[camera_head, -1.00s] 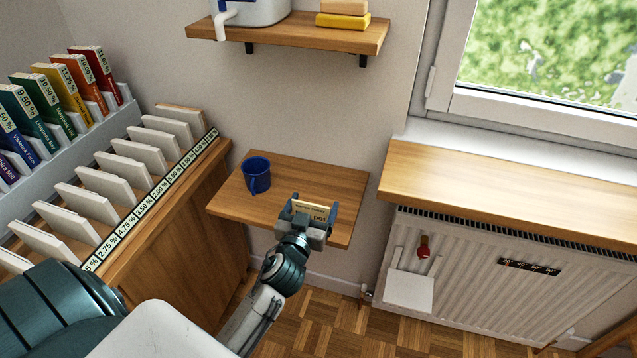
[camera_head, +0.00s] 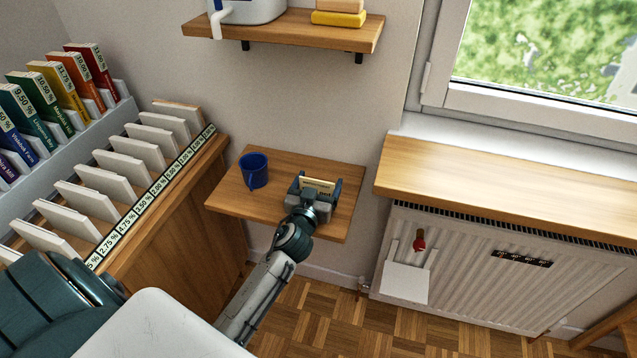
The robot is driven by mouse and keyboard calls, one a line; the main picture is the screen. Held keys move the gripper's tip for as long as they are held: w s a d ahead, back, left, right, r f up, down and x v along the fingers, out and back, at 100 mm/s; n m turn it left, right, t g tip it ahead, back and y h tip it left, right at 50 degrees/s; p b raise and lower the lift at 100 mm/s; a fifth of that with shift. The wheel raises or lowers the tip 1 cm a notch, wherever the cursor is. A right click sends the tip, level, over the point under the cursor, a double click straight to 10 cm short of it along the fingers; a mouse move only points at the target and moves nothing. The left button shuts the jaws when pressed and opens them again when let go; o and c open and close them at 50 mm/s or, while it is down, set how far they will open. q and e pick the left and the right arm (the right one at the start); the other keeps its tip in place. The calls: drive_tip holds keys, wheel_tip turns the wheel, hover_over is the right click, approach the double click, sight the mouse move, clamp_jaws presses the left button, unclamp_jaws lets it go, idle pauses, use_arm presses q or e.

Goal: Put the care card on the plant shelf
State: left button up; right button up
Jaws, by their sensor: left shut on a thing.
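The care card (camera_head: 318,186) is a small cream card with dark print, partly hidden by the fingers. My left gripper (camera_head: 318,188) is shut on it and holds it over the right part of a small wooden wall shelf (camera_head: 288,165). I cannot tell whether the card touches the shelf. Which shelf is the plant shelf is not clear, since no plant shows. My right gripper is not in view.
A blue mug (camera_head: 254,170) stands on the small shelf, left of my gripper. A higher shelf (camera_head: 290,35) holds a white container and yellow blocks. A wooden sill (camera_head: 500,195) above a radiator (camera_head: 480,265) lies right. Book racks (camera_head: 160,200) fill the left.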

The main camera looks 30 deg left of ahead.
use_arm(q)
drive_tip(key=shift+f, duration=0.1)
drive_tip(key=o, duration=0.9)
drive_tip(key=shift+c, duration=0.2)
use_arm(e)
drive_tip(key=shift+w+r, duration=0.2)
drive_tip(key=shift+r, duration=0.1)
use_arm(q)
drive_tip(key=shift+r, duration=0.2)
drive_tip(key=b+v, duration=0.2)
drive_tip(key=v, duration=0.9)
drive_tip(key=shift+s+d+f, duration=0.1)
drive_tip(key=shift+s+f, duration=0.05)
drive_tip(key=shift+s+d, duration=0.1)
drive_tip(key=shift+s, duration=0.3)
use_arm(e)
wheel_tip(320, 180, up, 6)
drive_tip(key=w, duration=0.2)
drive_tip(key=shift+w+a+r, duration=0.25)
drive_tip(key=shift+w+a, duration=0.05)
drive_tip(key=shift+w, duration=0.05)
